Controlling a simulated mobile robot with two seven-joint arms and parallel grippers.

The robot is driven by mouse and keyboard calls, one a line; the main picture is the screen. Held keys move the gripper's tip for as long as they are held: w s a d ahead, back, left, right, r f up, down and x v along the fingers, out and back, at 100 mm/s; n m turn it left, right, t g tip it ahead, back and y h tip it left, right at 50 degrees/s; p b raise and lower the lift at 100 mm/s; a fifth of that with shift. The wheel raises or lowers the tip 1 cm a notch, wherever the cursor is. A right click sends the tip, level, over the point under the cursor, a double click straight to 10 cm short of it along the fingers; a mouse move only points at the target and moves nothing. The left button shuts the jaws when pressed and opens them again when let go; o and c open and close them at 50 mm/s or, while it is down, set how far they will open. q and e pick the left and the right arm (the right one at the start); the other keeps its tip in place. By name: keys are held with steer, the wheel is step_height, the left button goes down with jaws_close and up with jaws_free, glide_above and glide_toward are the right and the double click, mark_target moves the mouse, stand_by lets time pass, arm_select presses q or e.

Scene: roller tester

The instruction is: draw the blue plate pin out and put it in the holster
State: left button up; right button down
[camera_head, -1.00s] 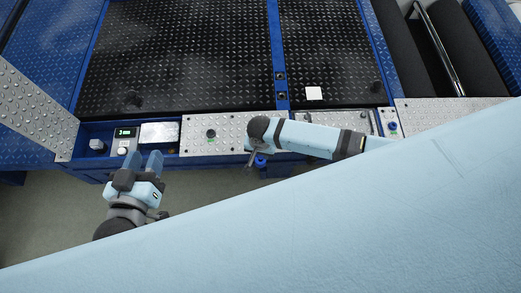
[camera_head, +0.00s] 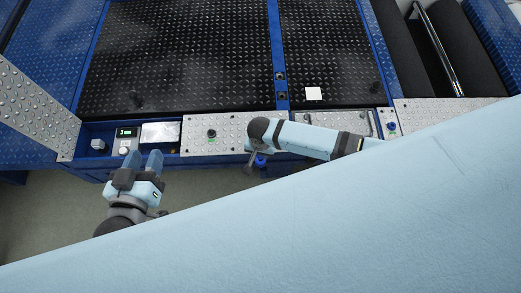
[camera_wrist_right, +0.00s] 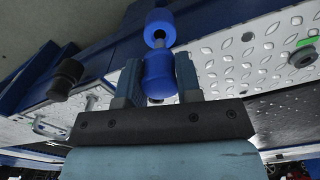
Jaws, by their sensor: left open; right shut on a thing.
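The blue pin handle (camera_wrist_right: 159,76) sits between the two fingers of my right gripper (camera_wrist_right: 158,70), which is shut on it. A short bare metal shaft runs from the handle to a blue cylinder with a round opening (camera_wrist_right: 160,22). I cannot tell whether the shaft's tip is inside that opening or only in front of it. In the head view a small blue part (camera_head: 260,161) shows at the machine's front edge; my right arm hides most of the right gripper there. My left gripper (camera_head: 152,160) is open and empty, just in front of the control panel.
The panel holds a small green display (camera_head: 125,132) and a pale plate (camera_head: 160,133). A blue knob (camera_head: 391,126) stands on the front ledge at right. A black knob (camera_wrist_right: 67,76) is left of my right gripper, near the ledge.

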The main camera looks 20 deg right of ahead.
steer(key=shift+f, duration=0.3)
steer(key=shift+f+b, duration=0.3)
steer(key=shift+f, duration=0.2)
steer(key=shift+r+p, duration=0.8)
steer(key=shift+p, duration=0.35)
steer(key=shift+p, duration=0.5)
steer(key=shift+p, duration=0.45)
steer(key=shift+f, duration=0.45)
stand_by(0.3)
steer(key=shift+f+b, duration=0.4)
